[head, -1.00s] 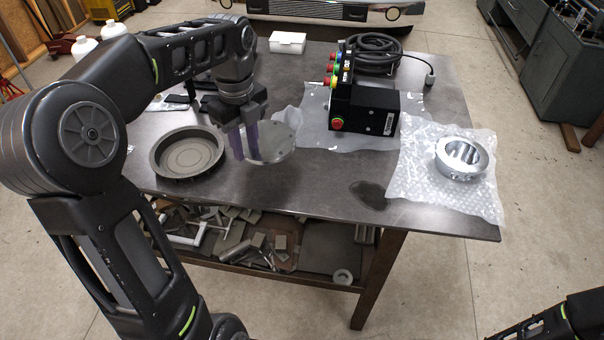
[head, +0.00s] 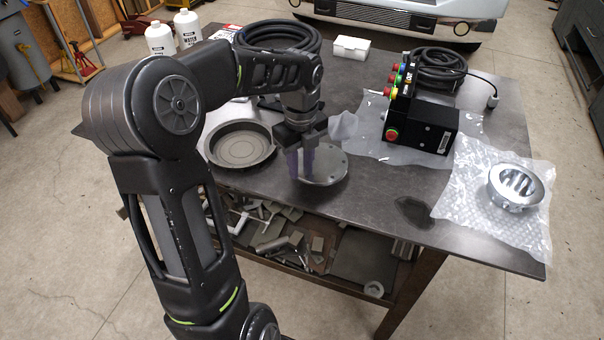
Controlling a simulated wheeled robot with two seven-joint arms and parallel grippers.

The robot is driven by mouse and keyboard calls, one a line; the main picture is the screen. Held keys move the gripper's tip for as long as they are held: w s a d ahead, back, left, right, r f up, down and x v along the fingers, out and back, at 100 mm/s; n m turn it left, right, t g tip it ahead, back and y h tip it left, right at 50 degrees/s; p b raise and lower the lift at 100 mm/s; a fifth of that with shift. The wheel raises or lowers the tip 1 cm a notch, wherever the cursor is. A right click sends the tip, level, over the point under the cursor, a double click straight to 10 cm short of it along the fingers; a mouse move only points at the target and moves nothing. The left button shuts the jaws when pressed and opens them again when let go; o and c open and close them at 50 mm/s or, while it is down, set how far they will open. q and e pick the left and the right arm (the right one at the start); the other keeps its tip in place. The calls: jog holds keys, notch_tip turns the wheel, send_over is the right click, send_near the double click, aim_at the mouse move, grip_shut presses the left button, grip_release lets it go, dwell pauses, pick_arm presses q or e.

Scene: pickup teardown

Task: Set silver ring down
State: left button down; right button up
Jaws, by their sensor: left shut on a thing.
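My left gripper (head: 303,165) points down over the table's front part, its purple fingers shut at the left edge of a flat, round grey metal disc (head: 328,167) with small holes. The disc lies nearly level, close to the tabletop; I cannot tell whether it touches. A shiny silver ring (head: 516,186) with a thick wall rests on bubble wrap (head: 465,200) at the table's right end, well apart from my left gripper. My right gripper is not in view.
A round dark pan (head: 242,146) stands left of the disc. A black control box (head: 425,128) with coloured buttons sits on plastic sheet behind, near coiled cable (head: 440,68). A white box (head: 351,47) and bottles (head: 160,40) are farther back.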

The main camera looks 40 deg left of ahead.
aim_at(300, 170)
pick_arm(q)
jog(key=shift+f, duration=1.85)
jog(key=shift+f, duration=0.15)
jog(key=c, duration=1.1)
grip_release()
jog(key=shift+c, duration=0.2)
notch_tip(300, 170, up, 12)
